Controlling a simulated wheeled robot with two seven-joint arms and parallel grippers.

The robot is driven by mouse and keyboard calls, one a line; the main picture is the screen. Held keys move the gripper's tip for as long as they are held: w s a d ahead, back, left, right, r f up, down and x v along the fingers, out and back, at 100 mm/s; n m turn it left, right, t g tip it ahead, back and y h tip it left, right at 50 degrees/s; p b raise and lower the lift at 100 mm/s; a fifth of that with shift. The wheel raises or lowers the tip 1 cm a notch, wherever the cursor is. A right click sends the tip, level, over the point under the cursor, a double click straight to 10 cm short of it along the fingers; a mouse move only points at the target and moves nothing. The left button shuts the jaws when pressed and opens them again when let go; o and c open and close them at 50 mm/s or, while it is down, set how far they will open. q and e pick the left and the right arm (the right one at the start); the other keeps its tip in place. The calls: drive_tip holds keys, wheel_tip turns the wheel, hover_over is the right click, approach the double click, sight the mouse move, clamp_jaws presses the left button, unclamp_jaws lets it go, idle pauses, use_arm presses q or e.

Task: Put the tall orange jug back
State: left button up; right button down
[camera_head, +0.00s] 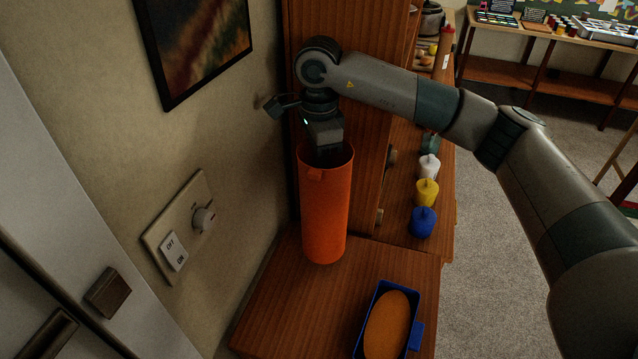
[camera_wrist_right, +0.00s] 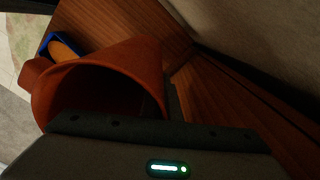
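The tall orange jug (camera_head: 326,215) is upright over the near wooden top, close to the wall; I cannot tell for certain whether its base touches the wood. My right gripper (camera_head: 326,150) points down at the jug's mouth, at the far side of the rim. Its fingertips are hidden by the jug, so I cannot tell whether they are shut on it. In the right wrist view the jug's open mouth (camera_wrist_right: 110,85) lies just beyond the gripper body. My left gripper is not in view.
A blue tray (camera_head: 416,336) with an orange-brown oval item stands near the front. White (camera_head: 429,167), yellow (camera_head: 426,192) and blue (camera_head: 423,222) lidded pots stand along a wooden ledge at right. The wall with a switch plate (camera_head: 180,226) is at left; a wooden cabinet panel is behind the jug.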

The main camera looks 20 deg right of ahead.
drive_tip(key=shift+f, duration=0.1)
idle(0.3)
wheel_tip(320, 180, down, 4)
drive_tip(key=shift+r+p, duration=0.2)
drive_tip(key=shift+p, duration=0.7)
drive_tip(key=shift+f, duration=0.15)
drive_tip(key=c, duration=2)
unclamp_jaws()
